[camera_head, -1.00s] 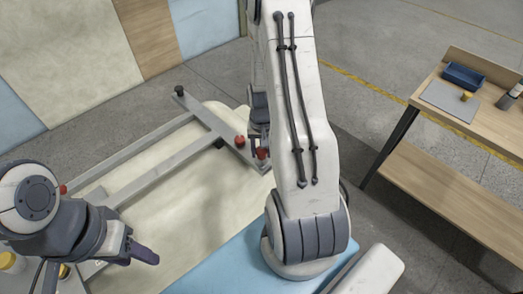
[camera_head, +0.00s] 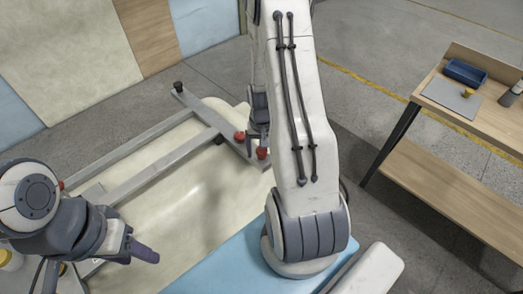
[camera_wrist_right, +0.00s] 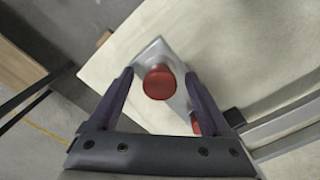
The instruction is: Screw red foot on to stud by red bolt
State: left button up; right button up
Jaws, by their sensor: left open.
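A round red foot (camera_head: 262,153) is on the near end of the grey crossbar (camera_head: 205,115) of the frame, in the head view. In the right wrist view the red foot (camera_wrist_right: 159,82) stands between my fingers, apart from both. A second red piece, likely the red bolt (camera_head: 239,136), is a little further along the bar; in the right wrist view it (camera_wrist_right: 196,124) is partly hidden by a finger. The stud is hidden. My right gripper (camera_wrist_right: 158,74) is open above the foot. My left gripper (camera_head: 146,254) is open and empty at the lower left.
The frame lies on the cream upturned tub shell (camera_head: 195,195). A black-topped foot (camera_head: 178,86) stands at the bar's far end. A wooden workbench (camera_head: 500,110) with a blue bin (camera_head: 465,73) stands at the right. Grey floor lies between. My right arm covers the picture's middle.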

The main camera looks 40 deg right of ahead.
aim_at(262, 151)
notch_tip(262, 151, up, 10)
jog(key=shift+r+b, duration=0.25)
jog(key=shift+b, duration=0.05)
dwell(0.4)
